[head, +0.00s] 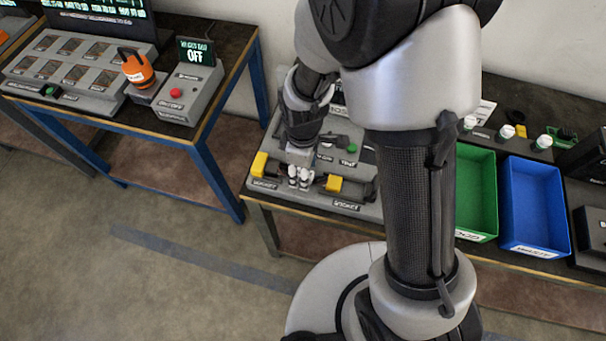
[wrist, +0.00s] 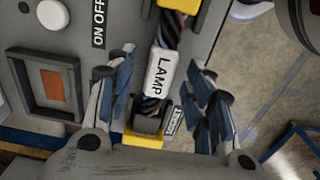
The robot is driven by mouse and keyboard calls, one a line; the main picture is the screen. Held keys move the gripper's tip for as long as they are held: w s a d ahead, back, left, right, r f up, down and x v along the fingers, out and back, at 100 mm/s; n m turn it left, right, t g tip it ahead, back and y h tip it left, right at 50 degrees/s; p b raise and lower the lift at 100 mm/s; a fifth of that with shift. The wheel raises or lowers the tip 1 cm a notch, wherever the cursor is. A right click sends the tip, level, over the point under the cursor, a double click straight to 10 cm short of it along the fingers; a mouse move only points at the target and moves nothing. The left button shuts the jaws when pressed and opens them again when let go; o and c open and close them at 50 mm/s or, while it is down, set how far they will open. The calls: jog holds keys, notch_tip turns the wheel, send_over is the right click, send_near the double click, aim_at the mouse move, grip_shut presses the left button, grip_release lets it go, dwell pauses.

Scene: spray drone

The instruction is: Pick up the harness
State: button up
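The harness, a dark twisted cable with a white sleeve marked LAMP (wrist: 160,72), lies between my gripper's fingers (wrist: 165,82) in the wrist view. The fingers are apart, one on each side, with gaps to the sleeve. A yellow connector (wrist: 140,139) is at its lower end, beside a label reading SOCKET. Another yellow piece (wrist: 207,15) is cut by the top edge. In the head view my gripper (head: 300,178) is low over the grey test board, between yellow connectors at left (head: 259,164) and right (head: 333,184). My gripper hides the cable's middle there.
The grey board (head: 345,205) carries a green button (head: 351,149) and labels. Right of my arm stand a green bin (head: 476,195) and a blue bin (head: 535,205), both empty. Another table at left holds a control box (head: 190,95) and an orange object (head: 137,68).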

jog(key=c, duration=1.1)
grip_shut()
jog(key=shift+r, duration=0.1)
